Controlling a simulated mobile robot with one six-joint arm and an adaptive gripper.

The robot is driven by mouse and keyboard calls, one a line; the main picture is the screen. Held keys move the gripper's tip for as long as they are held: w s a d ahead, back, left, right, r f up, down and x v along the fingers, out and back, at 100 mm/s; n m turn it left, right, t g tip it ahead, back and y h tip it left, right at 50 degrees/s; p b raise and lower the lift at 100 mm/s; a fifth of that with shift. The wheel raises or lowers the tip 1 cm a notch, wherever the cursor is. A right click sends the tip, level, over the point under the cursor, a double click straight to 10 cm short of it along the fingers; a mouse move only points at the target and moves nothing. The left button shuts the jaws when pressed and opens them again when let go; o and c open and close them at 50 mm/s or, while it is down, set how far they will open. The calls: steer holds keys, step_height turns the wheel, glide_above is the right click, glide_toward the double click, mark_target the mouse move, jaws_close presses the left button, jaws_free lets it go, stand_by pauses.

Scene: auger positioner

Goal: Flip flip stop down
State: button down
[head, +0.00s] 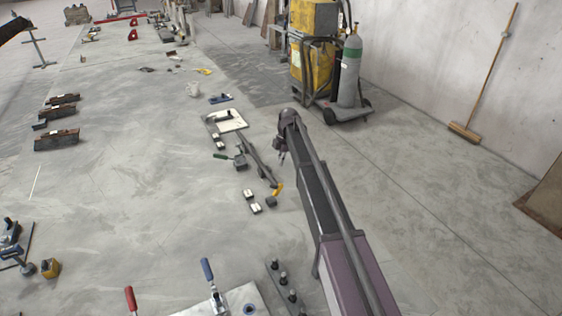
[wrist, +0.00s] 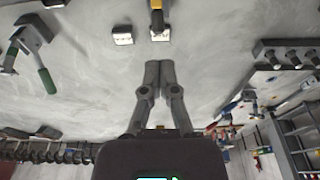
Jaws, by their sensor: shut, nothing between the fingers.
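I cannot tell for sure which part is the flip stop. A small yellow piece (head: 278,188) stands at the end of a grey bar (head: 259,161) beside a dark block (head: 271,201) in the head view. In the wrist view a yellow piece (wrist: 157,5) shows at the top edge, partly cut off, by a white-topped block (wrist: 160,35). My gripper (wrist: 158,66) is shut and empty in the wrist view. Its fingertips appear below that block in the picture, with a gap between. The gripper is hard to make out in the head view.
Two white-topped blocks (head: 252,201) sit nearby on the grey table (head: 150,220). A green-handled clamp (wrist: 42,72) lies left in the wrist view, and a dark rail with several knobs (wrist: 288,52) lies right. Red- and blue-handled clamps (head: 207,272) stand at the front.

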steer(key=shift+r, duration=0.25)
steer(key=shift+a+f, duration=0.1)
stand_by(0.3)
steer(key=t+h+b, duration=0.3)
steer(key=h+b, duration=0.1)
steer(key=h, duration=0.3)
glide_toward(279, 185)
steer(key=s+a+r, duration=0.3)
steer(key=a, duration=0.1)
steer(key=shift+s+a+r+t+h, duration=0.4)
steer(key=shift+s+a+t+h, duration=0.1)
steer(key=shift+a+t+h, duration=0.3)
steer(key=shift+d+f, duration=0.1)
steer(key=b+x, duration=0.8)
steer(key=x, duration=0.2)
steer(key=shift+f, duration=0.2)
steer(key=shift+w+d+f+b, duration=0.45)
steer(key=shift+d+b, duration=0.1)
steer(key=shift+d, duration=0.15)
steer(key=shift+w+d+f+b, duration=0.45)
steer(key=shift+d+b, duration=0.1)
steer(key=shift+d, duration=0.15)
